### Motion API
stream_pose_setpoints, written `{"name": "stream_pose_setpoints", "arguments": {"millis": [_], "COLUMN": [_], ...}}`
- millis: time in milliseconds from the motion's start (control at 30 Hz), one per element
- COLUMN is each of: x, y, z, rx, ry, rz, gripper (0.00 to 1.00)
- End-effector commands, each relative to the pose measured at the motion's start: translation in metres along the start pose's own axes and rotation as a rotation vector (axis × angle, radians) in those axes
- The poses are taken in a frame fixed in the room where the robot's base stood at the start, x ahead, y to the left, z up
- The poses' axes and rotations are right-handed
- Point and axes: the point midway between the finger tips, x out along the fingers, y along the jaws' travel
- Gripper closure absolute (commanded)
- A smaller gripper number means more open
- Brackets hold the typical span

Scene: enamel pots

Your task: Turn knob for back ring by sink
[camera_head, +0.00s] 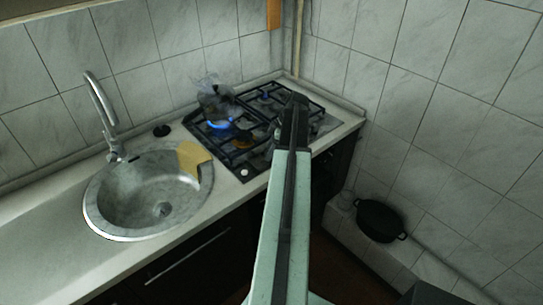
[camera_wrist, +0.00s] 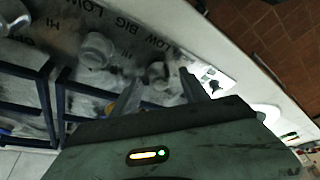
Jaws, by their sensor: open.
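The hob (camera_head: 322,128) stands right of the sink, and a blue flame (camera_head: 219,125) burns at its back ring by the sink, under a clear, crumpled-looking vessel (camera_head: 214,97). In the wrist view, one silver knob (camera_wrist: 160,73) sits on the steel control strip, just beyond and between the fingertips. A second silver knob (camera_wrist: 97,50) lies to its left. My gripper (camera_wrist: 161,88) is open, with a finger on either side of the nearer knob; I cannot tell whether they touch it. In the head view my arm hides part of the hob front.
The round sink (camera_head: 105,222) with a tap (camera_head: 103,112) is on the left, a yellow cloth (camera_head: 193,157) on its rim. Dark pan supports (camera_wrist: 47,103) stand close left of my gripper. A black pot (camera_head: 380,220) sits on a low tiled ledge at right.

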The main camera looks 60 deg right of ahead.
Motion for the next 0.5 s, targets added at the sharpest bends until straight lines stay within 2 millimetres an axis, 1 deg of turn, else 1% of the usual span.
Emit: {"name": "stream_pose_setpoints", "arguments": {"millis": [167, 200, 233, 267, 300, 367, 400, 433, 500], "x": [-0.0009, -0.001, -0.001, -0.001, -0.0011, -0.0011, -0.0011, -0.0033, -0.0022], "y": [0.0, 0.0, 0.0, 0.0, 0.0, 0.0, 0.0, 0.0043, 0.0016], "z": [-0.0006, -0.0005, -0.0005, -0.0005, -0.0004, -0.0004, -0.0003, 0.0049, 0.0024], "rx": [0.001, 0.001, 0.001, 0.001, 0.001, 0.001, 0.001, 0.007, 0.005], "ry": [0.0, 0.0, 0.0, 0.0, 0.0, 0.0, 0.0, 0.0, -0.001], "rz": [0.0, 0.0, 0.0, 0.0, 0.0, 0.0, 0.0, 0.003, 0.003], "gripper": [0.47, 0.53, 0.61, 0.7, 0.81, 0.98, 1.0, 1.0, 1.0]}}
